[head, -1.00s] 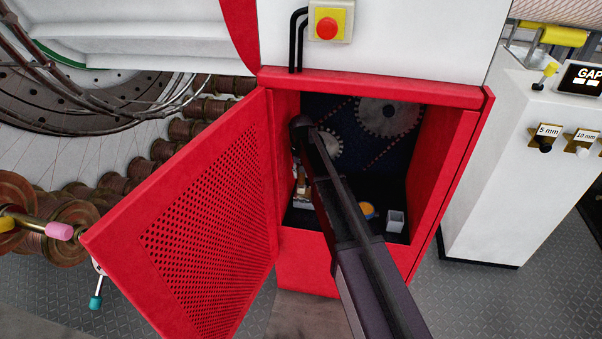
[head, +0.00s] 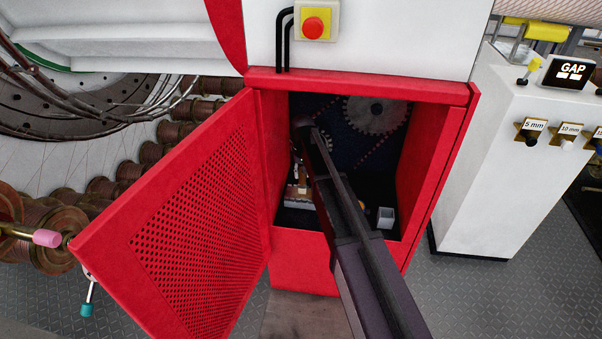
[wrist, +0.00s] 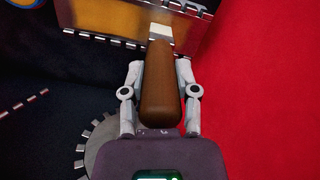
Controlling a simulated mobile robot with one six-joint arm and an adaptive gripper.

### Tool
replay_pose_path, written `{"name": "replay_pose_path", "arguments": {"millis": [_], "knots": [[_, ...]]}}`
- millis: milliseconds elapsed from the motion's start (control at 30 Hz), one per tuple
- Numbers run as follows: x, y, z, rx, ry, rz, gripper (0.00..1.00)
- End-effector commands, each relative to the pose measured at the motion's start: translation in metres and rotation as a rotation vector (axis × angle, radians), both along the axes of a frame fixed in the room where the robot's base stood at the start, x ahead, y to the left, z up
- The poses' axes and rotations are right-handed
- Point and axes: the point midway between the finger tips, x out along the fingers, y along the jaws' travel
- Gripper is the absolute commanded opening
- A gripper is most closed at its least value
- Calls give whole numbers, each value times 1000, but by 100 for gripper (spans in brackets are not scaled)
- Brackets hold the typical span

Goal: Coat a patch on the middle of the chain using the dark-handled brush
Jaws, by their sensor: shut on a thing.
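My gripper (wrist: 159,76) is shut on the brown handle of a brush (wrist: 160,92) in the wrist view. The chain shows as a pinkish dashed line (wrist: 24,104) at the left of the wrist view, apart from the brush, beside a toothed gear (wrist: 95,143). In the head view the chain (head: 379,153) runs around gears on the dark back wall of the red cabinet.
The perforated red door (head: 190,220) stands open to the left. The red side wall (wrist: 265,100) is close to my gripper at right. A large gear (head: 376,112) is at the back.

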Motion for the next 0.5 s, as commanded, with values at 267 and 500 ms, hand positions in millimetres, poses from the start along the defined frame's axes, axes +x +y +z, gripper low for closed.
{"name": "replay_pose_path", "arguments": {"millis": [267,500], "knots": [[0,-3,0,0,0,0,0],[-2,-16,-1,0,0,0,0]]}}
